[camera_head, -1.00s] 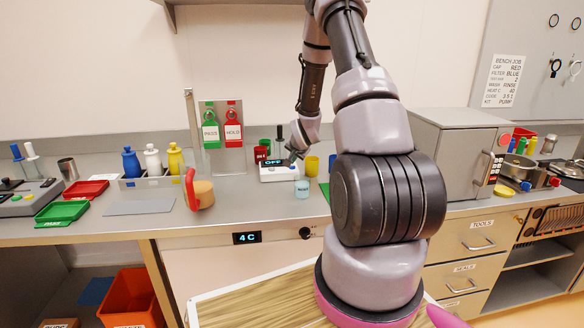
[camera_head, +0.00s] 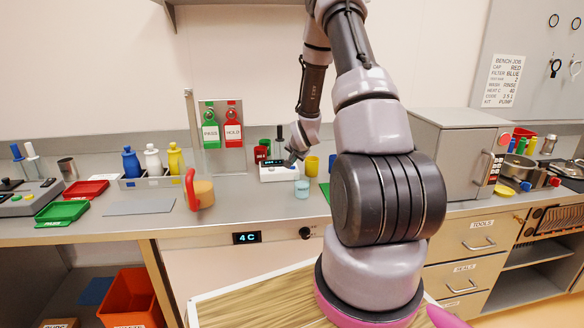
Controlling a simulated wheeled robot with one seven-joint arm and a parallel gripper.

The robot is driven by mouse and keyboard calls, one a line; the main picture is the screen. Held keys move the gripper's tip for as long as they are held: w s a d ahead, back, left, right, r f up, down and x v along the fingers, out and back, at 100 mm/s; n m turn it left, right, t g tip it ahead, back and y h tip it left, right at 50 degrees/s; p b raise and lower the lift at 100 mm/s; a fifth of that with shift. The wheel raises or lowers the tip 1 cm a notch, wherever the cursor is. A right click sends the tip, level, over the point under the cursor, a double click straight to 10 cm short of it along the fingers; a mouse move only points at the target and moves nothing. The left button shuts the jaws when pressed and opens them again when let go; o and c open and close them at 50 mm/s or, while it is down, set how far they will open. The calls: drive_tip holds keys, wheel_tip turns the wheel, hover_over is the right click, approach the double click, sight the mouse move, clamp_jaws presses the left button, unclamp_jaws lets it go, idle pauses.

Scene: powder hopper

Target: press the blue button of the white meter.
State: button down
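The white meter (camera_head: 280,174) stands on the grey bench, right of the hanging tags. Its dark display (camera_head: 272,162) faces me and shows small light marks that I cannot read. My gripper (camera_head: 291,160) is at the right part of the meter's top, pointing down. It is small and dark here, and I cannot tell whether its fingers are open or shut. The blue button is not visible; my gripper covers that part of the meter.
A red-handled tan object (camera_head: 201,192) is on the left. A grey oven-like box (camera_head: 462,150) stands at right.

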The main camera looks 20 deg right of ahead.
drive_tip(key=shift+r, duration=0.2)
wheel_tip(320, 180, up, 6)
idle(0.7)
idle(0.3)
wheel_tip(320, 180, up, 11)
drive_tip(key=n, duration=0.1)
hover_over(292, 168)
drive_tip(key=s+a, duration=0.4)
drive_tip(key=s, duration=0.1)
drive_tip(key=s+a+r+n, duration=0.2)
drive_tip(key=s+a+r, duration=0.3)
drive_tip(key=s+r, duration=0.3)
drive_tip(key=s+a+r+n+y, duration=0.1)
drive_tip(key=s+a+r, duration=0.2)
drive_tip(key=s, duration=0.4)
drive_tip(key=s+a+r+n+g+y, duration=0.1)
drive_tip(key=s+a+r, duration=0.2)
drive_tip(key=s, duration=0.5)
drive_tip(key=s+a+r+n+y, duration=0.1)
drive_tip(key=s+a+r+n, duration=0.1)
drive_tip(key=s, duration=0.5)
drive_tip(key=shift+s+a+r+g+y, duration=0.3)
drive_tip(key=shift+s+a+r+g, duration=0.1)
drive_tip(key=shift+r, duration=0.2)
